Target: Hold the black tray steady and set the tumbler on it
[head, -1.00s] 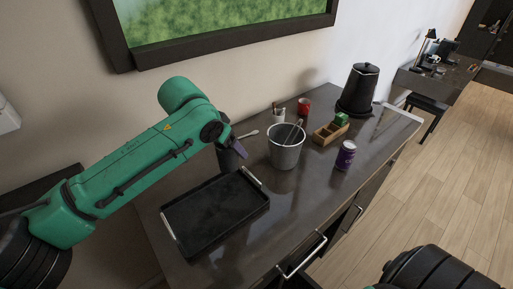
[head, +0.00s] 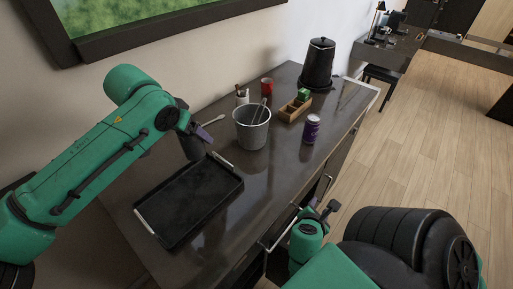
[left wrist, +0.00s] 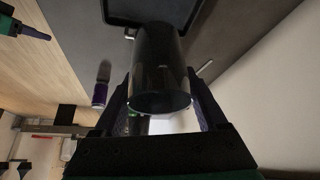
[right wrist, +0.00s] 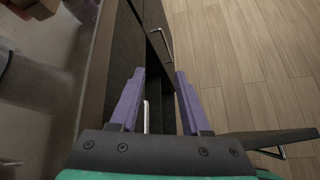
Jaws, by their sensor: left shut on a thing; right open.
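The black tray (head: 190,200), with silver handles at its ends, lies on the dark counter in the head view. Its edge (left wrist: 150,18) also shows at the top of the left wrist view. The dark tumbler (head: 191,149) is at the tray's far edge, between the tray and the wall. My left gripper (head: 200,134) is shut on the tumbler, which lies between both fingers in the left wrist view (left wrist: 160,70). I cannot tell whether the tumbler touches the counter. My right gripper (head: 318,211) is open and empty beside the counter's front, near the drawer handles (right wrist: 158,100).
A metal bucket (head: 252,128) stands right of the tumbler. Beyond it are a purple can (head: 311,129), a wooden box (head: 294,111), a red cup (head: 267,86) and a black container (head: 318,64). Cabinet handles (head: 283,229) jut from the front.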

